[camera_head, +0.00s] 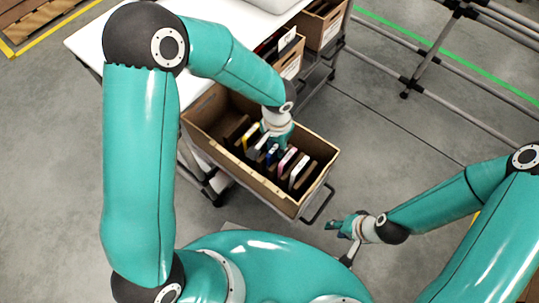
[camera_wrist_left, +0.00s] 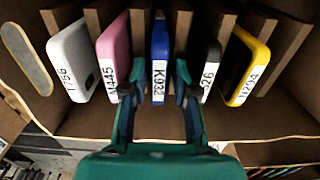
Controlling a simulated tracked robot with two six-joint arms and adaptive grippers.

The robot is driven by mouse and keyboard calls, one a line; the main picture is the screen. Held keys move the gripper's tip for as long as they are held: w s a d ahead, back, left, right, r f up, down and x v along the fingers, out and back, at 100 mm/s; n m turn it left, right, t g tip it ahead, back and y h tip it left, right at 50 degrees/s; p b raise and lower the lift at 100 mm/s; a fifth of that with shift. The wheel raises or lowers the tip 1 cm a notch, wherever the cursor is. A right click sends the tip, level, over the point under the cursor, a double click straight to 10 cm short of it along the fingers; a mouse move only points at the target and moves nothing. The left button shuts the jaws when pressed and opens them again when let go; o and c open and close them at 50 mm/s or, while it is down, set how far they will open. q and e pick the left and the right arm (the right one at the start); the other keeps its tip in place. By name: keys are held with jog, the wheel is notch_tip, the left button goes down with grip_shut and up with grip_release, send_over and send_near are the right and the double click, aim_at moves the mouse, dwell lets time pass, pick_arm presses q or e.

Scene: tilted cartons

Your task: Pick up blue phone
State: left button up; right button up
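The blue phone (camera_wrist_left: 160,62), with a white label reading K932, stands upright in a slot of the brown carton (camera_head: 235,176). My left gripper (camera_wrist_left: 154,85) is open, reaching down into the carton. In the left wrist view its two fingers are on either side of the blue phone, with visible gaps, so neither finger is seen pressing on it. In the head view the left gripper (camera_head: 274,146) partly hides the row of phones; a bit of the blue phone (camera_head: 271,156) shows beneath it. My right gripper (camera_head: 340,226) hangs away from the carton; its finger opening is unclear.
The pink phone (camera_wrist_left: 114,52) and grey-white phone (camera_wrist_left: 74,58) are on one side, the black phone (camera_wrist_left: 208,65) and yellow phone (camera_wrist_left: 248,66) on the other. Brown dividers separate them.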

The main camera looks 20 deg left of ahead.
pick_arm(q)
grip_shut()
jog(key=shift+r, duration=0.1)
